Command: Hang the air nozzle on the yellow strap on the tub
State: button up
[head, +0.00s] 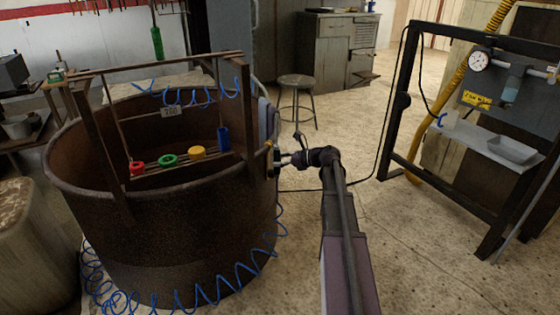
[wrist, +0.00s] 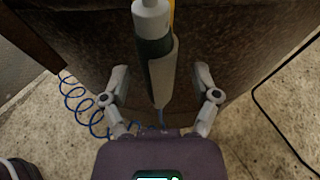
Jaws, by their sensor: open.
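The rusty tub (head: 150,245) stands at left in the head view. My gripper (head: 280,160) is at its right outer wall. In the wrist view my gripper (wrist: 160,88) is open, with a finger on each side of what looks like the air nozzle (wrist: 153,45). It has a white top, a dark green body and a grey sleeve-like piece, with gaps to both fingers. A yellow strip, likely the strap (wrist: 172,12), shows behind its top right; a small yellow patch shows near the gripper in the head view (head: 269,147). I cannot tell whether the strap bears the nozzle.
A blue coiled hose (head: 205,297) runs around the tub's foot and shows left of my gripper in the wrist view. A dark cable lies on the floor at right. A black metal frame (head: 397,115) stands at right, a stool (head: 297,83) behind. Floor between is clear.

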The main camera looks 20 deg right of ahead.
aim_at(280, 152)
jog(key=shift+r, duration=0.15)
notch_tip(280, 152, up, 4)
jog(key=p, duration=0.4)
jog(key=s+d, duration=0.9)
jog(key=s, duration=0.1)
jog(key=shift+s+d, duration=0.15)
jog(key=shift+s, duration=0.05)
dwell(0.8)
jog(key=s+a+f+n+g+h+p, duration=0.1)
jog(key=s+a+f+n+g, duration=0.2)
jog(key=a+n, duration=0.5)
jog(key=s+a+f+n+g+h, duration=0.1)
jog(key=a+f+n+g, duration=0.25)
jog(key=a, duration=0.75)
jog(key=s+a+f+n+g+h+p, duration=0.2)
jog(key=s+a+f+n+g+h, duration=0.2)
jog(key=s+a+n+h, duration=0.7)
notch_tip(280, 152, up, 38)
jog(key=a+n+y+p, duration=0.2)
jog(key=n+p, duration=0.2)
jog(key=p, duration=3.4)
jog(key=shift+s+a+n+y, duration=0.15)
jog(key=shift+s+n+y, duration=0.05)
jog(key=shift+n+y, duration=0.2)
